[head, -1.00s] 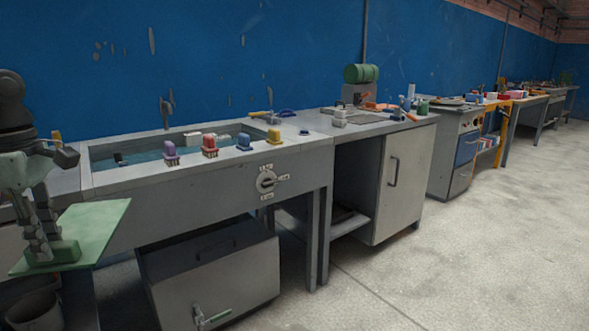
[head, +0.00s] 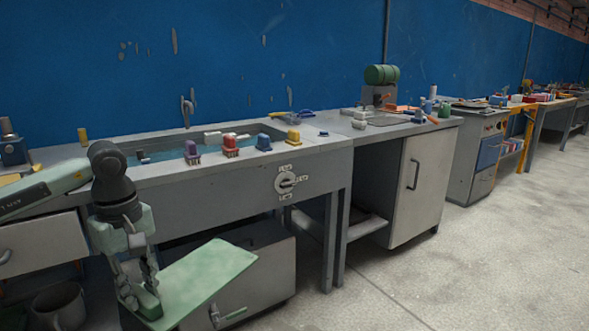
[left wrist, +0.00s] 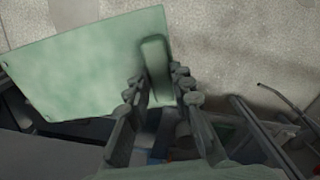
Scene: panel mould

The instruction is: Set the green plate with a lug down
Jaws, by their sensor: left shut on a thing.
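The green plate (head: 205,279) is a flat, pale green sheet with a raised green lug near one edge. My left gripper (head: 138,291) is shut on the lug and holds the plate in the air in front of the sink bench, low at the left of the head view. The left wrist view shows the plate (left wrist: 90,65) reaching out to the left, and the lug (left wrist: 156,68) between the fingers of the left gripper (left wrist: 160,92). My right gripper is not in view.
A grey bench with a sunken basin (head: 160,153) stands behind the plate, with several coloured blocks and a dial (head: 287,182) on it. A cabinet (head: 412,190) stands to its right. A bucket (head: 58,306) sits lower left. The floor (head: 440,280) at right is clear.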

